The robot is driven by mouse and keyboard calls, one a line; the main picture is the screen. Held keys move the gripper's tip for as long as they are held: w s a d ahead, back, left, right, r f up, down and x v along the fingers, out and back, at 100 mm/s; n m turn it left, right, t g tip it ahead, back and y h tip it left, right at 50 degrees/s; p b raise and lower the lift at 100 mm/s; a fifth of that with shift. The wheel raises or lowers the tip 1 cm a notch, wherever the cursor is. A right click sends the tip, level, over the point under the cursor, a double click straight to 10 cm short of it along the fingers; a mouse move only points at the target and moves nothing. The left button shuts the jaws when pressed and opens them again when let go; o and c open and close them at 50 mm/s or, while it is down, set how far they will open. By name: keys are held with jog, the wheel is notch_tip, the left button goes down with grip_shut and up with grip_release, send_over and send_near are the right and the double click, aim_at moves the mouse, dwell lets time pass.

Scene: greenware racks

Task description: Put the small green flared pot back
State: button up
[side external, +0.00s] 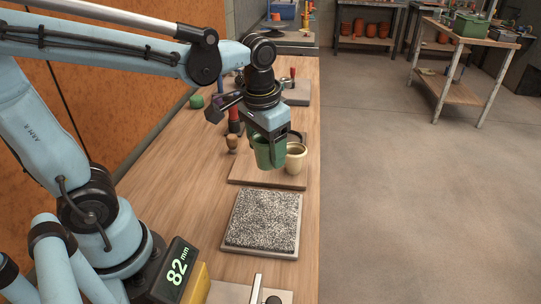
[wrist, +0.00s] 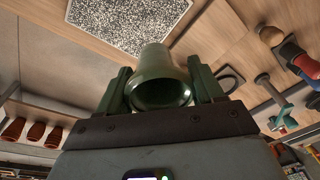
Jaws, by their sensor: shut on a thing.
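The green flared pot (side external: 268,153) is held between the fingers of my gripper (side external: 270,140), which is shut on it. In the wrist view the pot (wrist: 160,72) sits between the two fingers (wrist: 160,92), its open mouth towards the camera. In the side view it hangs over a wooden board (side external: 250,174), just left of a cream pot (side external: 296,160). The side view does not clearly show whether the green pot touches the board or the cream pot.
A speckled grey slab (side external: 262,222) lies nearer on the bench and shows in the wrist view (wrist: 125,20).

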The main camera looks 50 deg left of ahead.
jog(key=shift+w+a+n, duration=0.3)
jog(key=shift+a+n, duration=0.05)
jog(key=shift+a, duration=0.2)
jog(key=shift+w+a+n, duration=0.25)
jog(key=shift+a+n, duration=0.1)
jog(key=shift+a, duration=0.2)
jog(key=a+f, duration=0.2)
jog(key=a, duration=0.1)
jog(key=w+a+f, duration=0.1)
jog(key=a+f, duration=0.1)
jog(key=a, duration=0.2)
jog(key=w+a+f, duration=0.1)
jog(key=a+f, duration=0.1)
jog(key=a, duration=0.1)
jog(key=shift+a+f, duration=0.2)
jog(key=shift+a, duration=0.1)
jog(key=shift+f, duration=2.05)
jog(key=o, duration=1.1)
jog(key=shift+f, duration=0.1)
